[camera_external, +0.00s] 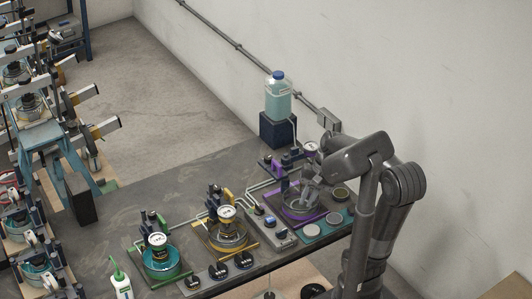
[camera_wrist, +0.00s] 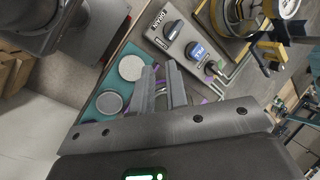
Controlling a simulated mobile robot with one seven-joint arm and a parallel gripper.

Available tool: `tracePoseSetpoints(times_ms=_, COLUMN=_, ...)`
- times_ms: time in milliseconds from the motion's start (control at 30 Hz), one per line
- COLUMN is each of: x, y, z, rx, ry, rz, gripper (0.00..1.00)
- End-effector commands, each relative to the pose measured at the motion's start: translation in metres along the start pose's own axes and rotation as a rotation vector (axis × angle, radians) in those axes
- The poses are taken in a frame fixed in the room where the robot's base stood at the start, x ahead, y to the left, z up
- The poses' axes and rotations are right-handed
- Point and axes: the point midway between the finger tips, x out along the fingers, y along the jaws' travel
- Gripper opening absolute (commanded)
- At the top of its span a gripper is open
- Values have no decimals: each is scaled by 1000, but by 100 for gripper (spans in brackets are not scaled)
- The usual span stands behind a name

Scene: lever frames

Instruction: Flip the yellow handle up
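The station with yellow parts (camera_external: 228,237) stands on the bench in the middle of the external view, with a round white-faced gauge on top and a glass dish below. Its yellow metalwork (camera_wrist: 268,42) shows at the top right of the wrist view; which piece is the handle I cannot tell. My gripper (camera_external: 308,197) is over the purple-framed station, to the right of the yellow one and apart from it. In the wrist view my gripper (camera_wrist: 161,86) has its two fingers a little apart, with nothing seen held between them.
The purple frame (camera_external: 313,217) is under my gripper. A knob panel (camera_wrist: 183,40) lies between it and the yellow station. A blue-capped jug (camera_external: 278,98) stands behind, by the wall.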

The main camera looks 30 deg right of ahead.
Motion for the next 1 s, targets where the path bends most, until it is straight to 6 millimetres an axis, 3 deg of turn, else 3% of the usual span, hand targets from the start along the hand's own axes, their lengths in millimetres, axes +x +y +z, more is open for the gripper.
tracePoseSetpoints(times_ms=167, x=10, y=-14, z=-13, rx=234, ry=-185, rz=-78, gripper=0)
tracePoseSetpoints(times_ms=600, x=16, y=-46, z=-67, rx=751, ry=-609, rz=-275, gripper=0)
tracePoseSetpoints(times_ms=800, x=16, y=-52, z=-90, rx=886, ry=-729, rz=-336, gripper=0)
tracePoseSetpoints(times_ms=1000, x=15, y=-53, z=-99, rx=933, ry=-773, rz=-361, gripper=0)
